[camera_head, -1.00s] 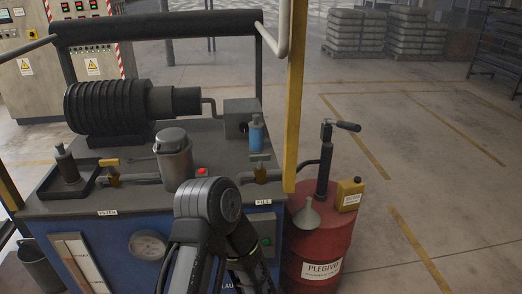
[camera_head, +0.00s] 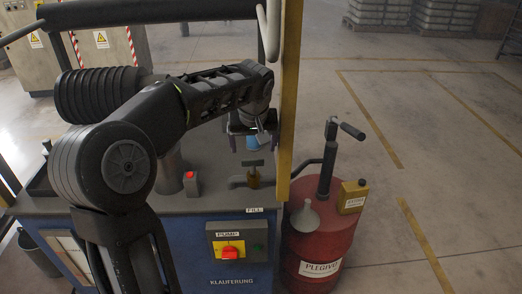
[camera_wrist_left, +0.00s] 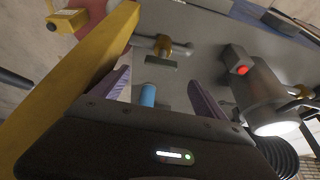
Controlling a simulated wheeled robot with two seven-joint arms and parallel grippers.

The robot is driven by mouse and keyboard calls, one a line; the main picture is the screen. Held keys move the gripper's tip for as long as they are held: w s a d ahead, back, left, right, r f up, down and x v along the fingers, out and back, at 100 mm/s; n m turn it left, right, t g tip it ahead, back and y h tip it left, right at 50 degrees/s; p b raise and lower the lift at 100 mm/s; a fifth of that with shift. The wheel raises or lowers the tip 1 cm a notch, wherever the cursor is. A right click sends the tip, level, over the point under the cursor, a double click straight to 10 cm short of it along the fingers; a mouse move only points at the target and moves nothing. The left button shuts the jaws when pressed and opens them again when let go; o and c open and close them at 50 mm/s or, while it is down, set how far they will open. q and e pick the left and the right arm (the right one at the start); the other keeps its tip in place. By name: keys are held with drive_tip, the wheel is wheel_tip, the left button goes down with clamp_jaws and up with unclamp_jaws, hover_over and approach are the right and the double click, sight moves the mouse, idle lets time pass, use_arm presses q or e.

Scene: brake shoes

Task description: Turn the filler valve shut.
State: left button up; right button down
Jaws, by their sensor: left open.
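The filler valve (camera_head: 254,178) sits on the pipe above the FILL label, with a brass body and a dark crossbar handle (camera_head: 253,162). In the left wrist view the brass valve (camera_wrist_left: 164,44) shows beyond the fingertips, with its grey handle bar (camera_wrist_left: 160,62) nearer. My left gripper (camera_head: 251,142) hangs above and behind the valve handle, open. In the left wrist view its two purplish fingers (camera_wrist_left: 160,82) are spread, and neither touches the valve. A blue cylinder (camera_wrist_left: 148,95) shows between the fingers; whether they touch it I cannot tell. My right gripper is not in view.
A yellow post (camera_head: 291,100) stands just right of the gripper. A red drum (camera_head: 320,245) with a hand pump (camera_head: 326,170) and funnel stands right of the bench. A red button (camera_head: 191,175) and the PUMP switch box (camera_head: 237,243) are nearby. The floor at right is clear.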

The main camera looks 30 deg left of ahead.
sight(253, 159)
use_arm(q)
drive_tip(key=shift+s+r, duration=0.2)
drive_tip(key=shift+p+x, duration=0.65)
drive_tip(key=shift+x, duration=3.3)
drive_tip(key=shift+c, duration=0.2)
drive_tip(key=c, duration=1.3)
